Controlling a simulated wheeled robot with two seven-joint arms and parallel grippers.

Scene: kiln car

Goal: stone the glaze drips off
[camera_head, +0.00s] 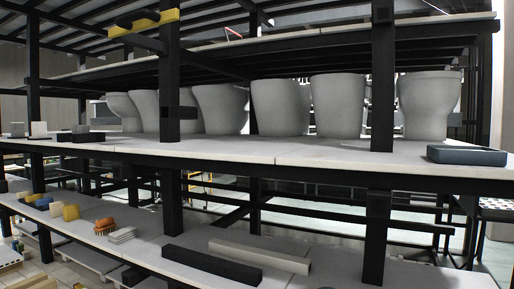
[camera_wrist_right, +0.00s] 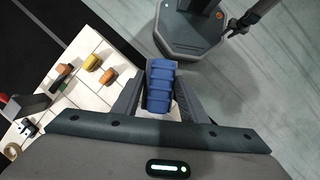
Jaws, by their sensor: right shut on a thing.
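In the right wrist view my right gripper (camera_wrist_right: 160,75) is shut on a blue ribbed block (camera_wrist_right: 160,90), which sits between its two dark fingers. The block hangs clear of any surface there. In the head view several pale grey-white toilet-shaped wares (camera_head: 279,107) stand in a row on the middle deck (camera_head: 230,147) of the kiln car. Black posts hide parts of some wares. I cannot make out any glaze drips on them at this size. Neither gripper shows in the head view.
The lower shelf (camera_head: 210,235) bears a brush (camera_head: 104,227), a stack of pale tiles (camera_head: 122,235), sponge-like blocks, a black bar (camera_head: 212,265) and a white bar (camera_head: 259,255). Black posts (camera_head: 382,90) stand in front.

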